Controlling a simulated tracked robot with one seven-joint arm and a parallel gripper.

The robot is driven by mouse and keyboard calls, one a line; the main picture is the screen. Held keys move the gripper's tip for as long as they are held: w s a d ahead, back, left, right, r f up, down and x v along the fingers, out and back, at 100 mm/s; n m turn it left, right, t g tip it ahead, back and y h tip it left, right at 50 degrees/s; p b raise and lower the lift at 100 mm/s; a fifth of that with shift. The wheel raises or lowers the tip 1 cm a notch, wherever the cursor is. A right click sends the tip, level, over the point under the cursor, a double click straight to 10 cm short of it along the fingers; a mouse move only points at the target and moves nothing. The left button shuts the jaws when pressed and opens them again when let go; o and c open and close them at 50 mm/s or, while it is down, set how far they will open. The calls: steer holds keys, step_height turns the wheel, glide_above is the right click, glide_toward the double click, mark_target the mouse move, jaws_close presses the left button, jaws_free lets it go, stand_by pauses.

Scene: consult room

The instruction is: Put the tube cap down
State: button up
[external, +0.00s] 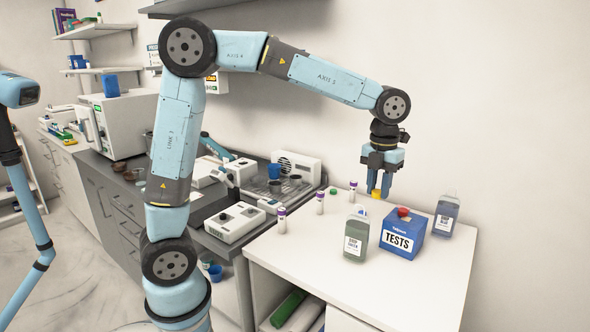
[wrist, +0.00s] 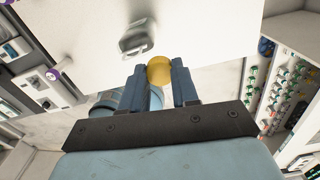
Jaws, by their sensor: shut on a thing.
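The yellow tube cap (external: 376,194) is between the fingertips of my gripper (external: 378,190), above the white counter at the right. In the wrist view the yellow cap (wrist: 160,69) is round and sits between the two blue fingers of my gripper (wrist: 159,76). My gripper is shut on it and points down. From these views I cannot tell the exact gap between cap and counter. A small green cap (external: 333,191) lies on the counter left of my gripper.
Upright purple-capped tubes (external: 320,203) stand left on the white counter (external: 400,290). A blue TESTS box (external: 401,236) with a red top piece (external: 403,212), a grey-green bottle (external: 356,237) and a dark bottle (external: 446,215) stand close by. The counter's front is clear.

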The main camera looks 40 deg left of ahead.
steer(key=w, duration=0.1)
glide_above(410, 223)
steer(key=s, duration=0.1)
steer(key=f, duration=0.5)
steer(key=a+f, duration=0.1)
steer(key=f, duration=0.1)
steer(key=shift+s+f, duration=0.15)
steer(key=shift+w+d+f, duration=0.45)
steer(key=shift+w+f, duration=0.15)
steer(key=shift+f, duration=1.8)
steer(key=shift+f, duration=0.1)
steer(key=o, duration=1)
